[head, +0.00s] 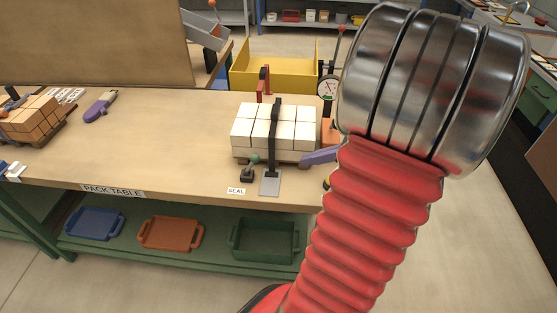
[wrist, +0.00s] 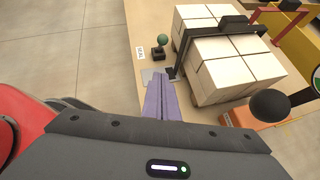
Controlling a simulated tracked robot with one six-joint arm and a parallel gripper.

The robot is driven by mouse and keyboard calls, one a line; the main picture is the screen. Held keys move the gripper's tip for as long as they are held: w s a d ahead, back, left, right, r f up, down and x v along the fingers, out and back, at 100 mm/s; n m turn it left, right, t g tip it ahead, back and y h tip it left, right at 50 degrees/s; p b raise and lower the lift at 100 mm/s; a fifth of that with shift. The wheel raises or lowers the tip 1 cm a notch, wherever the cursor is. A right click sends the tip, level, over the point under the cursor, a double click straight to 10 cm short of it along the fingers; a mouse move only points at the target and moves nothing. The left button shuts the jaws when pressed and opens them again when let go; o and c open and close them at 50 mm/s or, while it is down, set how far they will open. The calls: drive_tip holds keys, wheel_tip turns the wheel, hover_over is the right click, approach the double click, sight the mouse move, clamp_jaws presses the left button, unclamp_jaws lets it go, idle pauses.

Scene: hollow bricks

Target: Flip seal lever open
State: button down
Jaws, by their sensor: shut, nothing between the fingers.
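The seal lever (head: 255,159) has a green ball knob over a small black base, near the front edge of the pack table beside the SEAL label (head: 236,191). In the wrist view the knob (wrist: 163,40) stands above its base (wrist: 158,55), ahead of my fingers. My gripper's purple fingers (wrist: 156,78) are shut together and empty. They are apart from the lever. In the head view my gripper (head: 304,160) shows to the right of the lever, partly hidden by my arm. The lever's exact tilt is hard to tell.
White bricks (head: 248,136) are stacked right behind the lever. A black arm (head: 275,135) rises from a grey plate (head: 270,184) between lever and fingers. A gauge (head: 328,88) and yellow bin (head: 248,79) stand beyond. The table's middle (head: 170,140) is clear.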

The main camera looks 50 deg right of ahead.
approach(251, 165)
drive_tip(key=s+f, duration=0.1)
drive_tip(key=d+f, duration=0.1)
drive_tip(key=f, duration=0.1)
drive_tip(key=shift+s, duration=0.35)
drive_tip(key=shift+w+a+r, duration=0.1)
drive_tip(key=shift+w+a, duration=0.05)
drive_tip(key=shift+w, duration=0.5)
drive_tip(key=shift+w+a+r, duration=0.15)
drive_tip(key=shift+w+a, duration=0.05)
drive_tip(key=shift+w, duration=0.4)
drive_tip(key=shift+w+a+r, duration=0.1)
drive_tip(key=shift+w+a, duration=0.05)
drive_tip(key=shift+w, duration=0.5)
